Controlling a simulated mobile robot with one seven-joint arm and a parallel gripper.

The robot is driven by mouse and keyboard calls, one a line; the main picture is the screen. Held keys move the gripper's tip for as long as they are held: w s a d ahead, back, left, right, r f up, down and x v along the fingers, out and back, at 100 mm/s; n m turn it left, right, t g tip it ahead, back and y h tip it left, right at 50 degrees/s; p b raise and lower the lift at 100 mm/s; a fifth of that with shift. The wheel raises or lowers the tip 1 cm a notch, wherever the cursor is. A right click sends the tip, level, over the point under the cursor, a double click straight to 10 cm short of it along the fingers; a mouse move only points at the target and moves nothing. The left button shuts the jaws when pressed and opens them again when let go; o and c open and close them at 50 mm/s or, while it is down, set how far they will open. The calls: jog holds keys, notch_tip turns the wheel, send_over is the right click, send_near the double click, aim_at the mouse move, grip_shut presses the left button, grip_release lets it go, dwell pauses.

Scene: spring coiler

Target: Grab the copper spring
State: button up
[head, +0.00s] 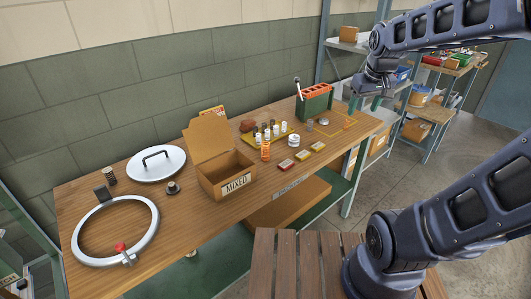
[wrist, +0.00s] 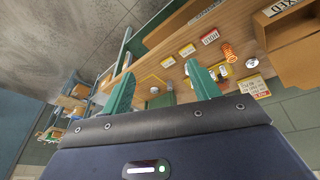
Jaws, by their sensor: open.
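The copper spring (head: 265,151) is an orange coil standing upright on the wooden workbench, just right of the open cardboard box marked MIXED (head: 227,176). It also shows in the wrist view (wrist: 229,53), to the upper right of my gripper (wrist: 163,86). My gripper's two green fingers are spread apart with nothing between them. The gripper is well clear of the spring. In the head view my arm's end (head: 372,83) hangs above the bench's right side, and its fingers are hard to make out there.
Several small spools and a white jar (head: 294,140) stand close behind and right of the spring. Small flat boxes (head: 286,164) lie in front. A green caddy (head: 315,103) stands farther right. A round lid (head: 156,163) and a ring clamp (head: 78,237) are at left.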

jog(key=w+a+f+n, duration=0.3)
jog(key=w+a, duration=0.3)
jog(key=w, duration=0.1)
jog(key=n+g, duration=0.3)
jog(key=n, duration=0.5)
send_near(265, 151)
jog(key=shift+w+a+f, duration=0.1)
jog(key=shift+w+f, duration=0.1)
jog(key=shift+w, duration=0.25)
jog(key=shift+w+f, duration=0.25)
jog(key=shift+w, duration=0.2)
notch_tip(265, 151, down, 5)
jog(key=shift+w+f, duration=0.15)
jog(key=shift+f, duration=1.3)
jog(key=shift+w+f, duration=0.1)
jog(key=shift+f, duration=1.4)
jog(key=c, duration=1.1)
